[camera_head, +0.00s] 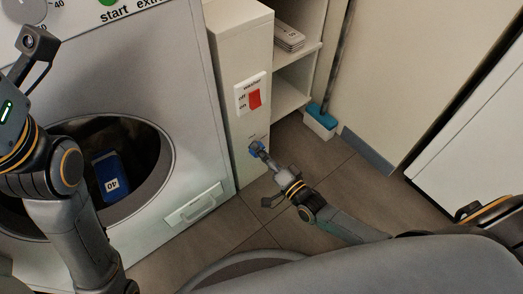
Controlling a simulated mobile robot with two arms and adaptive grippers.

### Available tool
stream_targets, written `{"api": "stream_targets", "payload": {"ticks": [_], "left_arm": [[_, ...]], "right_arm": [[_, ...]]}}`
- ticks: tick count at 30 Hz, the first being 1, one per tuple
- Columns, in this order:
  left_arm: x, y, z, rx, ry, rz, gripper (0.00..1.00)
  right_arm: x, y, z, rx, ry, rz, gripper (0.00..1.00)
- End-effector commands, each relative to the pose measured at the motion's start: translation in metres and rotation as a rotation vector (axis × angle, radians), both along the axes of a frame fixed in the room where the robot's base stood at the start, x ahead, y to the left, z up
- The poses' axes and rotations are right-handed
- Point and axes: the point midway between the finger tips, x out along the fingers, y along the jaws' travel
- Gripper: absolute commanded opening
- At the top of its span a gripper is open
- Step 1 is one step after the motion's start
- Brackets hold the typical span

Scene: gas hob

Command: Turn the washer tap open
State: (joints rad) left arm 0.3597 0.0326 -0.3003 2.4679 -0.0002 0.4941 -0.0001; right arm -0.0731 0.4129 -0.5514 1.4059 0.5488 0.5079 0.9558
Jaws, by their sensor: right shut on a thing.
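The washer tap (255,149) is a small blue knob low on the front of the narrow white panel, to the right of the washer. My right gripper (261,154) reaches it from the lower right and is shut on it. Its fingers partly cover the knob, so how far the tap is turned cannot be told. My left arm runs up the left side in front of the washer. Its fingers are outside the picture.
The washer (190,110) stands open-mouthed on the left, with a blue box (110,175) marked 40 inside. A red washer switch (255,99) sits above the tap. A blue-and-white mop or brush (320,119) stands behind.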

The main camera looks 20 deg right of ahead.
Motion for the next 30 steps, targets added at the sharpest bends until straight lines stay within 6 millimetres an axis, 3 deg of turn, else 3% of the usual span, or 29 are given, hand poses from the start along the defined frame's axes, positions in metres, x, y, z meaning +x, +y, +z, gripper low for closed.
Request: {"api": "stream_targets", "payload": {"ticks": [12, 30], "left_arm": [[0.0006, -0.0001, -0.0001, 0.0, 0.002, -0.001, 0.4], [0.0026, 0.0, -0.002, 0.0, 0.01, 0.0, 0.4]], "right_arm": [[0.0005, 0.0002, -0.0006, 0.196, 0.071, 0.0, 0.12], [0.0006, 0.0003, -0.0007, 0.231, 0.085, 0.0, 0.12]]}}
